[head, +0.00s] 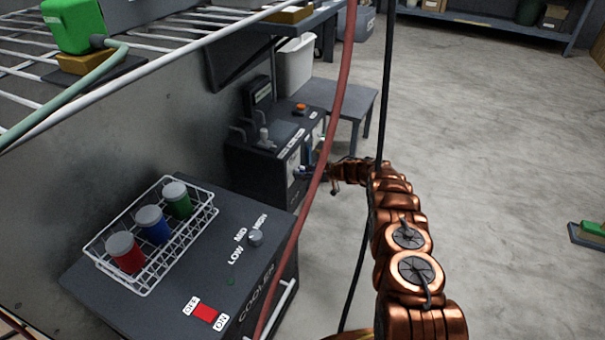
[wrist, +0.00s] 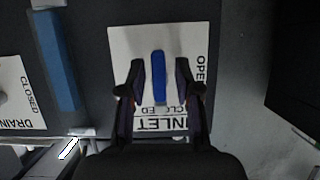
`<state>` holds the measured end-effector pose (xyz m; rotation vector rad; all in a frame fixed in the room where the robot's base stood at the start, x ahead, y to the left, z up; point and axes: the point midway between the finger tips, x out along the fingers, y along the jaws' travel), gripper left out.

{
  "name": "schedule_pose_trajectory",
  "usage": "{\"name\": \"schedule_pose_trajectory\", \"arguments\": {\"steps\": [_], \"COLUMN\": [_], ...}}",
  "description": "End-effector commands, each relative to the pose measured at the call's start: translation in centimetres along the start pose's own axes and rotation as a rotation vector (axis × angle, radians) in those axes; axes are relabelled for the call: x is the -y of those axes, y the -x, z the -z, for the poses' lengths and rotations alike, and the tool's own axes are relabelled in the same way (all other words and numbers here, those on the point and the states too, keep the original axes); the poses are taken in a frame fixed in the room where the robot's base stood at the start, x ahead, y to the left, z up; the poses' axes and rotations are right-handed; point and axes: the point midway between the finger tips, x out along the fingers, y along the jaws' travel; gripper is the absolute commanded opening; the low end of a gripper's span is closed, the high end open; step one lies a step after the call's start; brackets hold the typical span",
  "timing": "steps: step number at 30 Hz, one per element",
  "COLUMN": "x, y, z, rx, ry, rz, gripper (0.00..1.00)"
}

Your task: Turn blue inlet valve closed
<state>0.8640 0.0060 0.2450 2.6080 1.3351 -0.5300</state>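The blue inlet valve handle (wrist: 159,76) stands upright in the wrist view on a white plate (wrist: 122,42) lettered INLET, CLOSED and OPEN. Its lower end lies over the middle of the word CLOSED; OPEN runs up the plate's right edge. My gripper (wrist: 160,66) is open, with one dark finger on each side of the handle and a gap to both. In the head view my gripper (head: 309,172) is at the front of a dark machine (head: 258,172), and the handle cannot be made out there.
A DRAIN plate (wrist: 18,110) and a blue bar (wrist: 57,60) lie left of the inlet plate. The cooler (head: 255,285) with a wire rack of jars stands nearer. A red hose (head: 335,110) and black cable (head: 385,80) hang close to my arm.

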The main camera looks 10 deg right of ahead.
Motion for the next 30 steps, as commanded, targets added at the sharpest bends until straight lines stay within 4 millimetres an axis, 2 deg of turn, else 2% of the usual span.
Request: {"name": "schedule_pose_trajectory", "arguments": {"steps": [9, 14, 20, 30], "x": [0.0, -0.1, -0.2, -0.1], "y": [0.1, 0.8, 3.0, 8.5], "z": [0.0, 0.0, 0.1, 0.1], "rx": [0.000, 0.001, 0.000, -0.001], "ry": [0.000, -0.001, -0.001, 0.000], "rz": [-0.001, -0.002, -0.004, -0.003], "gripper": [0.38, 0.38, 0.38, 0.38]}}
